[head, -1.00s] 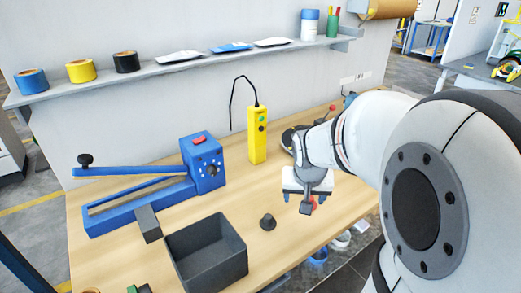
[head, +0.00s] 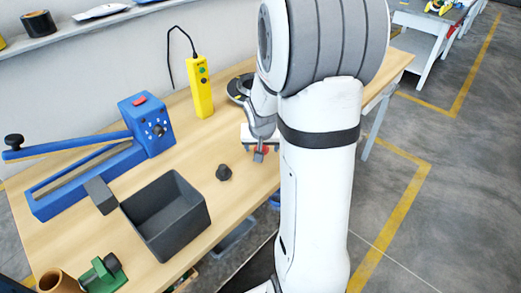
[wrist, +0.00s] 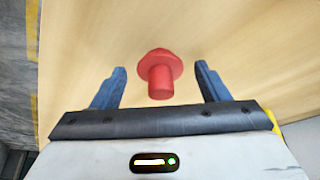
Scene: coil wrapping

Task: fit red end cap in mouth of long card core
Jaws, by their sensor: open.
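The red end cap (wrist: 159,72) stands on the wooden table in the wrist view, a round flange with a narrower stub toward me. My gripper (wrist: 161,68) is open, with one blue finger on each side of the cap and a gap on both sides. In the head view my gripper (head: 260,152) is low over the table's right part, and my arm hides most of the cap there. A brown card tube (head: 60,283) with an open mouth shows at the bottom left, cut by the frame edge; I cannot tell its length.
A dark grey bin (head: 166,222) stands at the table's front edge, with a small black cap (head: 223,173) to its right. A blue lever tool (head: 90,165), a yellow control box (head: 200,92) and a green clamp-like thing (head: 103,275) are also on the table.

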